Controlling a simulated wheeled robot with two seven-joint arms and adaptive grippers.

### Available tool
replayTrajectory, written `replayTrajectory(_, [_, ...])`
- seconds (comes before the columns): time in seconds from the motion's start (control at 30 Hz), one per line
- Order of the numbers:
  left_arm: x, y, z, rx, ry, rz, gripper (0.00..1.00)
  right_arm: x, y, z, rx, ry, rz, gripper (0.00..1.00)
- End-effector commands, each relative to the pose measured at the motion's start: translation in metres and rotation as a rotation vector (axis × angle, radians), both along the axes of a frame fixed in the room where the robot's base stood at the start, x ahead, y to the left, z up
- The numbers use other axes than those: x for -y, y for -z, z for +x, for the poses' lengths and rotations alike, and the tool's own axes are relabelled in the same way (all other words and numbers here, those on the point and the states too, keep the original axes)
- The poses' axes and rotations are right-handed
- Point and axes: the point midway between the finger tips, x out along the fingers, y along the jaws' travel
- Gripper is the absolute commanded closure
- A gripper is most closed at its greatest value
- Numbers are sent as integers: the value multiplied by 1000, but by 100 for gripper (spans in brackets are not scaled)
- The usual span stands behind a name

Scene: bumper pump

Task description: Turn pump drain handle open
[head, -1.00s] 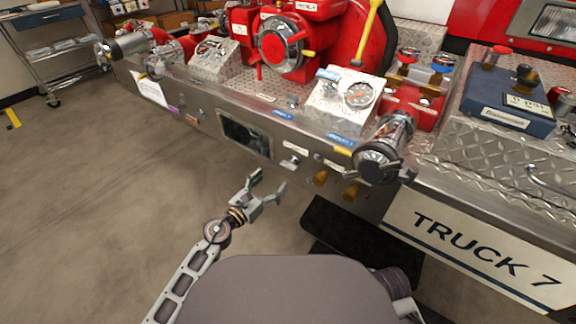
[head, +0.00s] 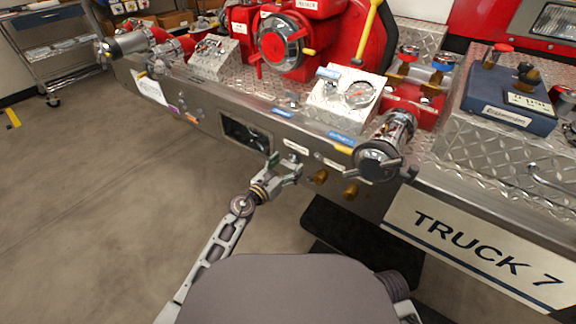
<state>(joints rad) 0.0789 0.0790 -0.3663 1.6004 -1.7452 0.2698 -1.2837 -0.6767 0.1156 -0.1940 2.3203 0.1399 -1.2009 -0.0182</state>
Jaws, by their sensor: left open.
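The red fire pump (head: 278,45) sits on the silver bumper of the truck. A small metal handle (head: 292,158) on the bumper's front face, below a white label, fits the pump drain handle; my gripper partly hides it, and its label is too small to read. My left gripper (head: 286,168) is open at this handle, with its fingers close around or just in front of it. I cannot tell whether they touch it. My right gripper is out of view.
A capped outlet (head: 379,160) juts out to the right of the gripper. A dark opening (head: 245,135) lies to the left. The floor (head: 90,220) at left is clear.

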Motion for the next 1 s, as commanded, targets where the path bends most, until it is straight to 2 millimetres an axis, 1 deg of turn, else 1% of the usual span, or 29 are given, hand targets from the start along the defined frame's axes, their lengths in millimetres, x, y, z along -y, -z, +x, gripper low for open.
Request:
replayTrajectory(0.2, [4, 0, 6, 0, 0, 1, 21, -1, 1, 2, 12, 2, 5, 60])
replayTrajectory(0.47, [5, 0, 6, 0, 0, 1, 21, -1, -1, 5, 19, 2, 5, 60])
replayTrajectory(0.5, [5, 0, 6, 0, 0, 1, 23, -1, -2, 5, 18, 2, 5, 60])
replayTrajectory(0.83, [5, 0, 6, 1, 0, 1, 65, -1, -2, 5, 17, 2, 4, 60])
replayTrajectory(0.87, [5, 0, 6, 1, 0, 1, 67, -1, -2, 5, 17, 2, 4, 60])
replayTrajectory(1.0, [4, 0, 6, -3, 0, -2, 67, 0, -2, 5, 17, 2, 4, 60])
